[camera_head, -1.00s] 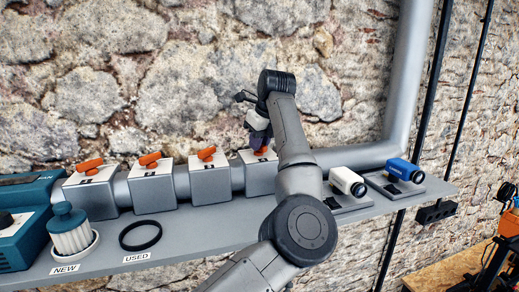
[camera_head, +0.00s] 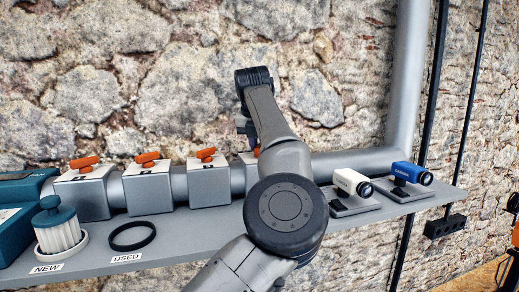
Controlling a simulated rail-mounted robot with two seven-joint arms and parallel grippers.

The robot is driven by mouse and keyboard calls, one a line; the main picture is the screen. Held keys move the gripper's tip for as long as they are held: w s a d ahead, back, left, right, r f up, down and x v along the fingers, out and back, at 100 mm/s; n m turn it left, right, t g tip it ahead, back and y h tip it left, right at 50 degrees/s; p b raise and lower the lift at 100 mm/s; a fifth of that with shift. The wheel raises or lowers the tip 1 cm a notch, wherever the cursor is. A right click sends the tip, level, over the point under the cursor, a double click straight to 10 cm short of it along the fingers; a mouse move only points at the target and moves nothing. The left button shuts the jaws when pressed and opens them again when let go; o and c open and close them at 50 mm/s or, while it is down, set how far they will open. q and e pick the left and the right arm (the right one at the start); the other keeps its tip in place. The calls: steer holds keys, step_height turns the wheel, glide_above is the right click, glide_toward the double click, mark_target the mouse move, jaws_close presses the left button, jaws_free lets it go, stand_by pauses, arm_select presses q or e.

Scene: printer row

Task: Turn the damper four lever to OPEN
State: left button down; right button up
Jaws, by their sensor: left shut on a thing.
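The damper four box (camera_head: 247,158) is the fourth grey box from the left on the pipe, mostly hidden behind my left arm. A small orange piece of its lever (camera_head: 257,152) shows beside the arm, so I cannot read its angle. My left gripper (camera_head: 250,138) is down at this lever and shut on it, with its fingertips mostly hidden by my own arm. The other three dampers have orange levers (camera_head: 84,162), (camera_head: 147,158) and (camera_head: 206,154) on their white top plates. My right gripper is not in view.
A grey shelf (camera_head: 190,240) runs below the boxes. It carries a teal-capped filter (camera_head: 60,228), a black ring (camera_head: 132,236), a white camera (camera_head: 352,182) and a blue camera (camera_head: 411,173). A thick grey pipe (camera_head: 405,90) rises at the right.

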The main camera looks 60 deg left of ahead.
arm_select(q)
steer(key=shift+m+t+b, duration=0.3)
steer(key=shift+m+b, duration=0.05)
steer(key=shift+m, duration=0.55)
steer(key=shift+m+h, duration=0.3)
steer(key=shift+m, duration=0.3)
steer(key=c, duration=1.1)
jaws_free()
steer(key=shift+o, duration=0.2)
steer(key=v, duration=1.3)
steer(key=shift+s+r, duration=0.2)
steer(key=shift+r, duration=0.2)
steer(key=shift+a, duration=0.15)
